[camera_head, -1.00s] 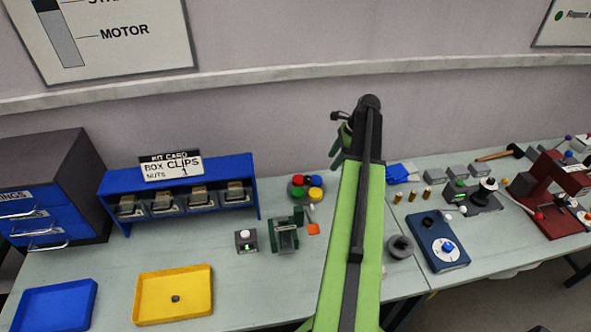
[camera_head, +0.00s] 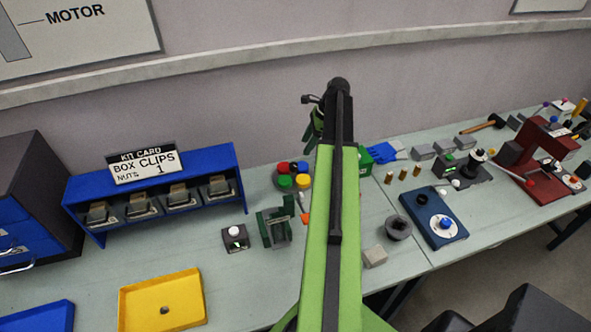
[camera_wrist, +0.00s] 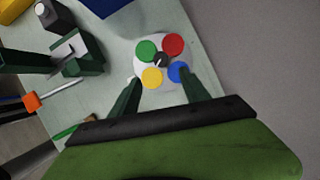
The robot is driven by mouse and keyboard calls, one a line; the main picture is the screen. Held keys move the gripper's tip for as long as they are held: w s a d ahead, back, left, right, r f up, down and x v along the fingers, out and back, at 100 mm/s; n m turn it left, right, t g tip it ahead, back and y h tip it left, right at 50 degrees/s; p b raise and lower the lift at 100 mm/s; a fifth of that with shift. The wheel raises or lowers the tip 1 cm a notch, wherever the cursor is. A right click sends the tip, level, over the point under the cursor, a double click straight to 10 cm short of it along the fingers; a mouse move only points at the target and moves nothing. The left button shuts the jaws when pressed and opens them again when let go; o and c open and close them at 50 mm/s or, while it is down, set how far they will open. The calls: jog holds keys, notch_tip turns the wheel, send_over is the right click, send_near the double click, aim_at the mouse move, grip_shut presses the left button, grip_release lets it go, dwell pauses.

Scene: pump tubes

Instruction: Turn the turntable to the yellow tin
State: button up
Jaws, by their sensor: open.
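The turntable (camera_wrist: 138,66) is a round pale disc with a dark centre knob. It carries a green tin (camera_wrist: 146,50), a red tin (camera_wrist: 173,44), a blue tin (camera_wrist: 177,71) and the yellow tin (camera_wrist: 152,78). In the head view the turntable stands on the bench left of my arm, with the yellow tin (camera_head: 303,182) at its front right. My gripper (camera_wrist: 159,75) is open and empty. In the wrist view its fingertips lie at either side of the yellow and blue tins' near edge. I cannot tell whether they touch.
A blue bin rack (camera_head: 240,165) is to the left. A yellow tray (camera_head: 130,300) lies in front.

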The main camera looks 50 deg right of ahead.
aim_at(294, 166)
jog(key=b+x, duration=0.8)
jog(key=x, duration=0.3)
jog(key=shift+w+f+b, duration=0.15)
jog(key=shift+f+b, duration=0.15)
jog(key=shift+b, duration=0.1)
jog(key=shift+r, duration=0.15)
jog(key=shift+c, duration=0.2)
grip_shut()
